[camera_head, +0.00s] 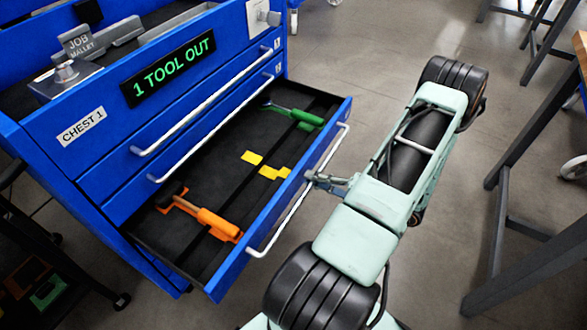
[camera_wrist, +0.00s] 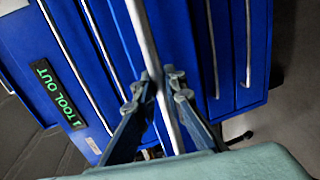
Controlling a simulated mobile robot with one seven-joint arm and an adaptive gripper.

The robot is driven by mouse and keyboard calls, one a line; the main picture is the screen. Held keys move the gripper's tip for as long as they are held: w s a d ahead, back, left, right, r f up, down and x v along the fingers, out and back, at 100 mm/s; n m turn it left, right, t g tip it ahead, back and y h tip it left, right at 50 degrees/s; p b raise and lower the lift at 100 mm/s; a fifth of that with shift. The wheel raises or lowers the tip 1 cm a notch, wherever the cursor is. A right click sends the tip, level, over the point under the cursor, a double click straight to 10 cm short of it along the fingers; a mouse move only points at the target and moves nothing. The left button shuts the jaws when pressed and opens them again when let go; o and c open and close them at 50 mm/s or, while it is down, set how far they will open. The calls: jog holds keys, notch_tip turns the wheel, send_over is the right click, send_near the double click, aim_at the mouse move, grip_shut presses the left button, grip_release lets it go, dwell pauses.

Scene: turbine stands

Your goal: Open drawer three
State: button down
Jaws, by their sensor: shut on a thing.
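The blue tool chest (camera_head: 70,165) has an open drawer, third from the top (camera_head: 325,150), pulled well out with its black-lined inside showing. A long silver handle (camera_head: 290,210) runs along its front; it also shows in the wrist view (camera_wrist: 143,35). My gripper (camera_head: 316,180) is shut on this handle near its middle. In the wrist view my gripper's two fingers (camera_wrist: 160,92) sit on either side of the bar. The two drawers above, with handles (camera_head: 200,105) and (camera_head: 205,135), are shut.
A sign (camera_head: 168,68) reads "1 TOOL OUT". Grey table legs (camera_head: 500,210) stand at right. Floor (camera_head: 375,75) beyond the drawer is clear.

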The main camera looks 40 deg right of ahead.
jog(key=shift+f+v, duration=0.15)
jog(key=shift+v, duration=0.65)
jog(key=shift+f+v, duration=0.15)
jog(key=shift+v, duration=0.7)
jog(key=shift+f+v, duration=0.2)
jog(key=shift+v, duration=0.6)
jog(key=shift+s, duration=0.1)
jog(key=c, duration=2)
grip_release()
jog(key=shift+d, duration=0.1)
jog(key=v, duration=1.2)
